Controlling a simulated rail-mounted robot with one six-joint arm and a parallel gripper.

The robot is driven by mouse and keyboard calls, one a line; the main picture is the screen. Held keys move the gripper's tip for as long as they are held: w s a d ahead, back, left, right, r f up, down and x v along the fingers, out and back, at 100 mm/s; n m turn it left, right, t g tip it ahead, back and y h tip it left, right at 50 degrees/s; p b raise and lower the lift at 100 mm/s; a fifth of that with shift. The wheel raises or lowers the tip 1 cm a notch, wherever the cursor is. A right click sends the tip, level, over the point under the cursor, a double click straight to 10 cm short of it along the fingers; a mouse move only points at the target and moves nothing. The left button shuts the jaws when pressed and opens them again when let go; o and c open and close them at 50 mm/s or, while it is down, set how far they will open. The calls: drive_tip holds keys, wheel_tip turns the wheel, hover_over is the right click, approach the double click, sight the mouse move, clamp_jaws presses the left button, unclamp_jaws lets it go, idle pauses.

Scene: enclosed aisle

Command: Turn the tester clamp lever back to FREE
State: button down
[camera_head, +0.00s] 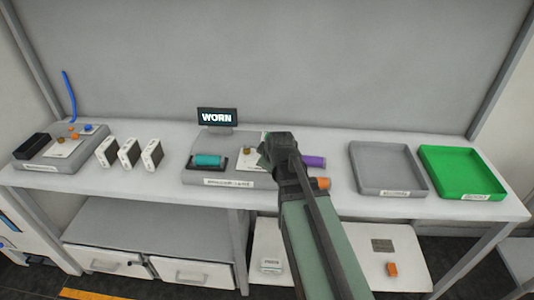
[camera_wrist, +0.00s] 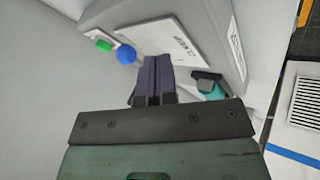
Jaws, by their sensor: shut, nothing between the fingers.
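The tester (camera_head: 235,181) stands mid-bench with a lit display (camera_head: 217,117) reading WORN. A teal cylinder (camera_head: 208,160) lies in its dark holder; it also shows in the wrist view (camera_wrist: 217,92). My gripper (camera_head: 268,152) is over the tester's right part and hides some of it. In the wrist view my fingers (camera_wrist: 157,66) are shut and empty, in front of a white card (camera_wrist: 165,42). A blue ball knob (camera_wrist: 125,54), possibly the clamp lever's, is left of the fingertips, apart from them in the picture, next to a green piece (camera_wrist: 103,45). The lever's arm is not clearly visible.
A purple cylinder (camera_head: 314,161) and an orange piece (camera_head: 319,183) are close to my arm's right. A grey tray (camera_head: 390,188) and a green tray (camera_head: 468,187) stand further right. White boxes (camera_head: 128,153) and another station (camera_head: 40,158) with a blue upright rod (camera_head: 69,96) are left.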

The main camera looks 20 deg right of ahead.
drive_tip(key=s+d+r+p, duration=0.1)
drive_tip(key=s+r+p, duration=0.3)
drive_tip(key=r, duration=0.3)
drive_tip(key=shift+s+d+p, duration=0.3)
drive_tip(key=shift+s+p, duration=0.05)
drive_tip(key=shift+p, duration=0.3)
drive_tip(key=shift+r, duration=0.1)
